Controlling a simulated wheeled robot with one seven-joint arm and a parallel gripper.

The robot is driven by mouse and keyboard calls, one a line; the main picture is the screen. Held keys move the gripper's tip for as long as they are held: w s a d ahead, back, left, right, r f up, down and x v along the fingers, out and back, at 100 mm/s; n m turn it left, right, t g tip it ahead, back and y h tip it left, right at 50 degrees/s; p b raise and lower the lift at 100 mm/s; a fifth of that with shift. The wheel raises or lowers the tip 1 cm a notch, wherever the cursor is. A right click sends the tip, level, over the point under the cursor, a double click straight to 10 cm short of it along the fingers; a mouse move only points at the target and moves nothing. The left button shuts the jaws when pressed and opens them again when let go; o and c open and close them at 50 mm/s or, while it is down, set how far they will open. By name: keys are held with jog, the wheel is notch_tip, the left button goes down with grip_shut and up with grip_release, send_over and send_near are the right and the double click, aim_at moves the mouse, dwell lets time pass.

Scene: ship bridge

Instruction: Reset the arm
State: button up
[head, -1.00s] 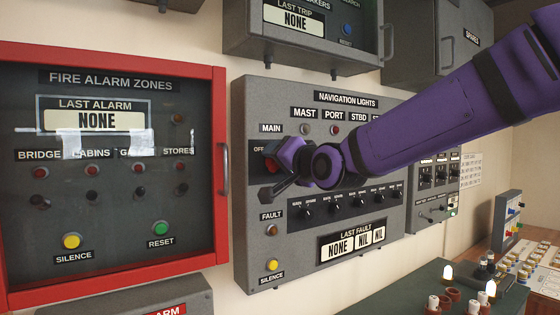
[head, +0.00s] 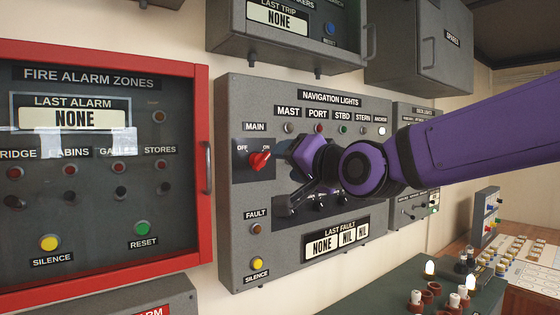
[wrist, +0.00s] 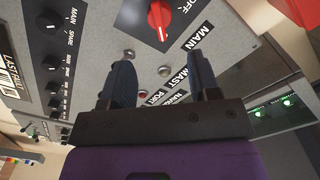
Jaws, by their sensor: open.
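My purple arm reaches in from the right in the head view. In the head view the switch handle points up and right, toward ON. The gripper hides part of the lower switch row.
A red-framed fire alarm cabinet (head: 204,225) with a handle is at left. Grey boxes hang above, one a breaker box (head: 238,38). A dark green surface (head: 385,297) with small cylinders and a console (head: 520,255) are at lower right.

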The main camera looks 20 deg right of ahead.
jog(key=shift+s+d, duration=0.1)
jog(key=shift+s, duration=0.45)
jog(key=s+d+f+n+g+h, duration=0.3)
jog(key=s+f+n+g, duration=0.4)
jog(key=s+f+g, duration=0.5)
jog(key=s+d+f, duration=0.1)
jog(key=s+f, duration=0.2)
jog(key=s, duration=0.2)
jog(key=shift+f, duration=0.4)
